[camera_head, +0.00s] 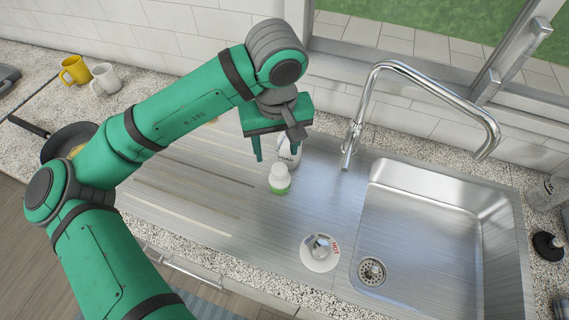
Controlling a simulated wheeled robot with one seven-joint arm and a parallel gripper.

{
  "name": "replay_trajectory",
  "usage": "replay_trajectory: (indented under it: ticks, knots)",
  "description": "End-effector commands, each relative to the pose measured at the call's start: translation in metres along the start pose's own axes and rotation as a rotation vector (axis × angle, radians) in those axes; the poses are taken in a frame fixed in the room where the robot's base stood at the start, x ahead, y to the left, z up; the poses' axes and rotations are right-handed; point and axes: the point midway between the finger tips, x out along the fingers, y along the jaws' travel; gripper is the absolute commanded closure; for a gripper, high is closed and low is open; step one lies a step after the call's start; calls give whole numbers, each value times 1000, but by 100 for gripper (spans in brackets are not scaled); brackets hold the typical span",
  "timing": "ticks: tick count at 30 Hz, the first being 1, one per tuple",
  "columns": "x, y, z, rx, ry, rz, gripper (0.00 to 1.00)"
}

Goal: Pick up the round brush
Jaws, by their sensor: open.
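A small round thing with a white knob top and a green lower rim, which looks like the round brush (279,180), stands on the steel drainboard (215,185) left of the sink basin. My gripper (277,158) is open, pointing down, and appears just behind and above the brush in the picture. Nothing shows held between its fingers. A white bottle with dark lettering (288,157) stands just behind the brush, its upper part hidden by my gripper. I cannot tell the exact gap between fingers and brush.
A white disc with a metal knob and red lettering (320,254) lies near the front edge. The tap (352,135) rises behind the sink basin (430,225). A pan (60,145), yellow mug (75,70) and white mug (105,78) are at left. A dark knobbed object (548,245) is at right.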

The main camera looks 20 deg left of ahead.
Motion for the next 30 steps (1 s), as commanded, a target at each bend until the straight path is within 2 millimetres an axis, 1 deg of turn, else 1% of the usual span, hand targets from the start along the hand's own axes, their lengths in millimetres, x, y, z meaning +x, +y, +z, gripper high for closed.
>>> replay_trajectory:
  ticks: [4,9,12,19,24,27,30]
  knots:
    - [12,-2,1,-2,-3,-6,47]
    - [38,0,1,1,-3,-5,47]
    - [49,0,1,1,-2,-5,47]
    - [63,2,2,2,-1,-5,47]
    - [87,7,3,3,-1,-5,47]
    - [99,5,3,-1,-3,-4,47]
    - [106,4,3,-3,-2,-5,47]
